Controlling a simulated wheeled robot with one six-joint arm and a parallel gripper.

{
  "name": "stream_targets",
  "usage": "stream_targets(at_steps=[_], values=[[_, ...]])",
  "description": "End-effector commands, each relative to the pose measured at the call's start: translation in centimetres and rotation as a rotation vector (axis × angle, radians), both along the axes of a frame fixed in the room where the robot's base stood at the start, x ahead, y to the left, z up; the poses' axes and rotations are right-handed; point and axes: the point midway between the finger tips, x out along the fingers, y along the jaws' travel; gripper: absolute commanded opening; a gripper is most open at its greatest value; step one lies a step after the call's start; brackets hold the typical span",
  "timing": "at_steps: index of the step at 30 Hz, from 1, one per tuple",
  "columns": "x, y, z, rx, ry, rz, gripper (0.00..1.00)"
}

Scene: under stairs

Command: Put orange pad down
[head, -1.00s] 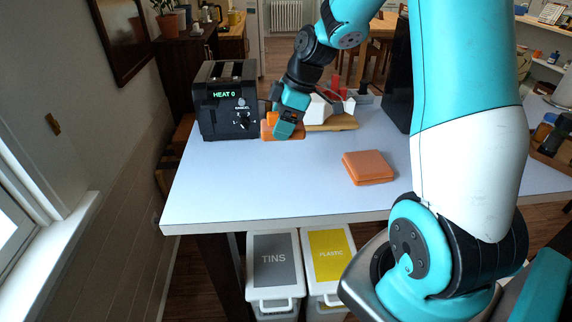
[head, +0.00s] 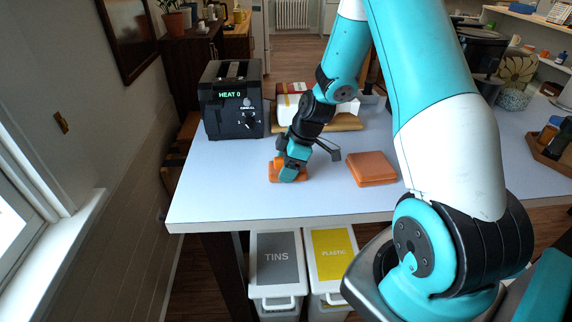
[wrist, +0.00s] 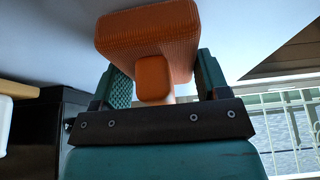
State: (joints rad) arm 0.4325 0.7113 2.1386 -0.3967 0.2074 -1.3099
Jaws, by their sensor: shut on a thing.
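The orange pad (head: 275,171) is in my gripper (head: 290,173), over the near left part of the white table (head: 230,190). In the wrist view the pad (wrist: 150,30) shows as a textured orange block with a smaller orange knob, between my two teal fingers. My gripper is shut on it and points down. The pad is low, at or just above the table top; I cannot tell whether it touches. My fingers hide part of it in the head view.
A flat orange case-like block (head: 371,168) lies to the right of my gripper. A black toaster (head: 232,105) reading "HEAT 0" stands behind left. A wooden board (head: 345,122) with a white object lies behind. Table is clear around the pad. Bins (head: 277,270) stand below the front edge.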

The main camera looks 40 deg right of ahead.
Motion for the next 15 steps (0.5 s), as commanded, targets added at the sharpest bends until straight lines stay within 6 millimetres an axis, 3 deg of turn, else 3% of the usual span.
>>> stream_targets(at_steps=[4,5,7,15], values=[[0.00,0.00,-0.50,0.000,0.000,0.000,0.39],[0.00,0.01,-0.33,0.000,0.000,0.000,0.75],[0.00,0.00,-0.29,0.000,0.000,0.000,0.91],[0.00,0.01,-0.22,0.000,0.000,0.000,0.94]])
